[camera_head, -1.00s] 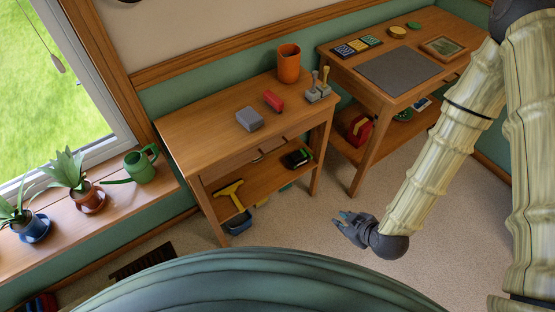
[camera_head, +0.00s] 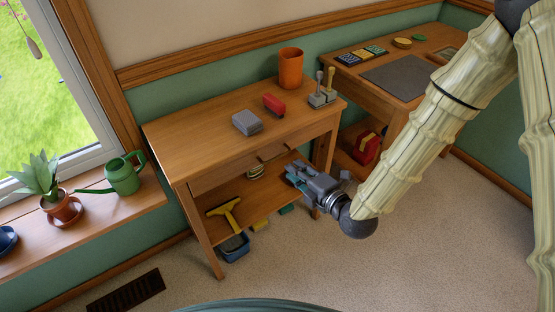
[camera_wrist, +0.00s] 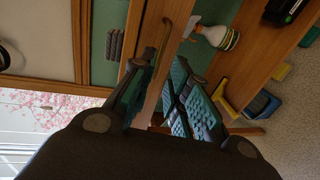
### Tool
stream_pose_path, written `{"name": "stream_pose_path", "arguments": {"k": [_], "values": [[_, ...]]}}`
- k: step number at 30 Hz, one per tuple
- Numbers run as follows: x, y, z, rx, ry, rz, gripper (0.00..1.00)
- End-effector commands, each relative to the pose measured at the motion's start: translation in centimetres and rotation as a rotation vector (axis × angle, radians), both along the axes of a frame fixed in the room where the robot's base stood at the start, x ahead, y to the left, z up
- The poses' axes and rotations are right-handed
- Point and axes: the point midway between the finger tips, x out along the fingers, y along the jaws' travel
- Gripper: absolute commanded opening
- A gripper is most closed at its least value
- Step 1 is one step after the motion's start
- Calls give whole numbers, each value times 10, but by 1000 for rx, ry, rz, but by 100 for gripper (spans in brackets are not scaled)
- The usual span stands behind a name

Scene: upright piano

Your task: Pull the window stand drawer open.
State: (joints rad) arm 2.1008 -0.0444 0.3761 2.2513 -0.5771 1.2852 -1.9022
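The window stand (camera_head: 200,130) is a wooden table beside the window, with a drawer (camera_head: 225,174) under its top. The drawer looks shut, with a thin handle (camera_head: 272,156) on its front. My gripper (camera_head: 292,174) is in front of the drawer's right part, close to the handle. In the wrist view, the teal-padded fingers of my gripper (camera_wrist: 160,96) are spread apart, with the wooden front seen between and beyond them. The curved handle (camera_wrist: 167,36) shows there; I cannot tell whether a finger touches it.
A grey box (camera_head: 247,122), red block (camera_head: 273,105), orange pot (camera_head: 291,68) and stamp rack (camera_head: 323,92) stand on top. The lower shelf holds a yellow squeegee (camera_head: 225,212) and other items. Another table (camera_head: 378,95) stands to the right. Carpet in front is clear.

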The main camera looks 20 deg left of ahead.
Motion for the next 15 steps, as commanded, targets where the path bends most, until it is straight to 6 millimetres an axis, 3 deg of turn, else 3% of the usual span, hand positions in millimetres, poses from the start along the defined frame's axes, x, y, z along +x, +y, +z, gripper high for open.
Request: {"name": "stream_pose_path", "arguments": {"k": [15], "values": [[47, 59, -17, 1, 3, -3, 18]]}}
